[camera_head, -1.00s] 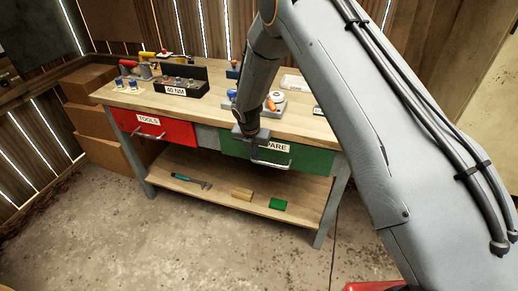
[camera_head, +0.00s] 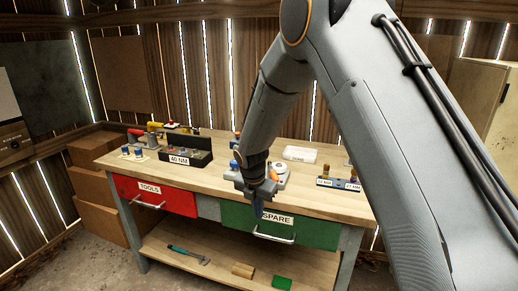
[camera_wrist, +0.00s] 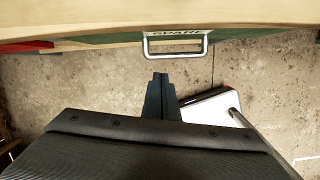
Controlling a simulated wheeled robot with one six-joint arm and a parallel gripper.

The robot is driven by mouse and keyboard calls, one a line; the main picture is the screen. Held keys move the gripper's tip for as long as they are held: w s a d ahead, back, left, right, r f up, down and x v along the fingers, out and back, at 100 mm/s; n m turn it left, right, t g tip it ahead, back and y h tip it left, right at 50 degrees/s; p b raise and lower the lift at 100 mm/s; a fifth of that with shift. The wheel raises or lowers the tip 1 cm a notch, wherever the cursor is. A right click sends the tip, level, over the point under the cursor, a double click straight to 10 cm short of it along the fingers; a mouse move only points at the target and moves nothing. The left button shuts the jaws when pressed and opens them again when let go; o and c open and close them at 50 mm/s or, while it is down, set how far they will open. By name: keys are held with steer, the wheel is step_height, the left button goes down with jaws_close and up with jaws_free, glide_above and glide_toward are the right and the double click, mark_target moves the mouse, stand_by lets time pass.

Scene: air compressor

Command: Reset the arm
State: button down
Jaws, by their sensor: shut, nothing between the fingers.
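My gripper (camera_head: 258,205) hangs pointing down in front of the workbench's front edge, near the green drawer marked SPARE (camera_head: 300,232). In the wrist view my gripper (camera_wrist: 161,80) shows with its fingers together and nothing between them. The drawer's metal handle (camera_wrist: 176,51) is just beyond the fingertips in that view, with a visible gap in the picture. My arm reaches down from the top of the head view and hides part of the bench top. The green drawer looks closed.
The wooden workbench (camera_head: 220,190) carries a 40 NM bin (camera_head: 186,157), a white box (camera_head: 299,154) and a small holder at right (camera_head: 338,183). A red TOOLS drawer (camera_head: 155,194) is at left. A wrench (camera_head: 188,255) lies on the lower shelf. Cardboard boxes (camera_head: 97,185) stand at left.

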steer(key=s+d+r+m, duration=0.4)
steer(key=s+d+m, duration=0.6)
steer(key=s+m, duration=0.3)
steer(key=s+d+r+m+g, duration=0.1)
steer(key=s+d+r+m, duration=0.3)
steer(key=s+d+m, duration=0.6)
steer(key=s+m, duration=0.4)
steer(key=m, duration=0.3)
steer(key=shift+s+r+y, duration=0.25)
steer(key=shift+r+y, duration=0.15)
steer(key=shift+d, duration=0.15)
